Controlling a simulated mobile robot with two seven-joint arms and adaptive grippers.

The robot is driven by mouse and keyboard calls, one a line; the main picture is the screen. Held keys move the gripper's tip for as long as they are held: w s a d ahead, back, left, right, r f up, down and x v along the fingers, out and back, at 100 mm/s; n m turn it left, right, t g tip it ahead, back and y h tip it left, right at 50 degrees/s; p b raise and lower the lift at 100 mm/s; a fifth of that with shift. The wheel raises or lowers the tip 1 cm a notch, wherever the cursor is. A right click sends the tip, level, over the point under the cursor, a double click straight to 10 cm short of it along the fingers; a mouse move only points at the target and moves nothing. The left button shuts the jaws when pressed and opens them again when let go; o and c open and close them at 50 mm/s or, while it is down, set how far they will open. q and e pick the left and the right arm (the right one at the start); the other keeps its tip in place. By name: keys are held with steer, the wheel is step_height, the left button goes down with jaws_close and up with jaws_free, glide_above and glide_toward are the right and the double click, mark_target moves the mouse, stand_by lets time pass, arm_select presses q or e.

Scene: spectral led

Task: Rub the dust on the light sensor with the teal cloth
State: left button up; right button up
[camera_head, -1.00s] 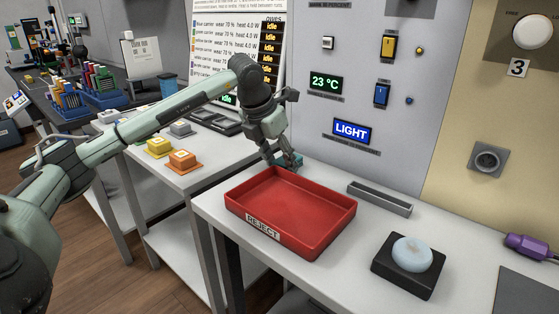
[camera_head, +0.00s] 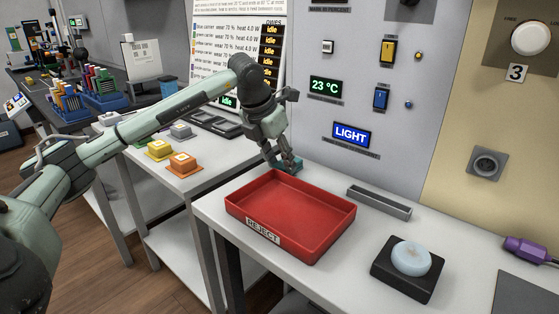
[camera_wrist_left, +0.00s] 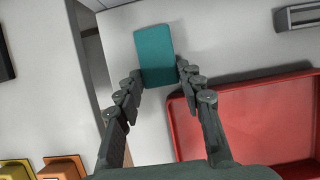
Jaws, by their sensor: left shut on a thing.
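The teal cloth (camera_head: 290,168) is at the back left corner of the white table, behind the red tray. It shows as a flat teal rectangle in the left wrist view (camera_wrist_left: 155,50). My left gripper (camera_head: 285,164) points down and is shut on the cloth, with a fingertip at each side of it. I cannot tell whether the cloth touches the table. A pale round dome (camera_head: 411,257) on a black square base (camera_head: 407,281) stands at the front right and may be the light sensor. I cannot make out dust on it. My right gripper is not in view.
The red REJECT tray (camera_head: 250,239) stands between the cloth and the dome. A grey trough (camera_head: 379,203) lies behind it, by the wall panel. A lit LIGHT display (camera_head: 351,134) is on the panel. A purple device (camera_head: 526,249) lies at the far right.

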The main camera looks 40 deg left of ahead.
mark_target(280, 167)
arm_select(q)
steer(key=shift+c, duration=0.3)
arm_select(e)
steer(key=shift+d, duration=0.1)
arm_select(q)
steer(key=shift+r+p, duration=0.9)
steer(key=shift+r, duration=0.25)
steer(key=shift+r+p, duration=0.3)
steer(key=shift+r, duration=1.55)
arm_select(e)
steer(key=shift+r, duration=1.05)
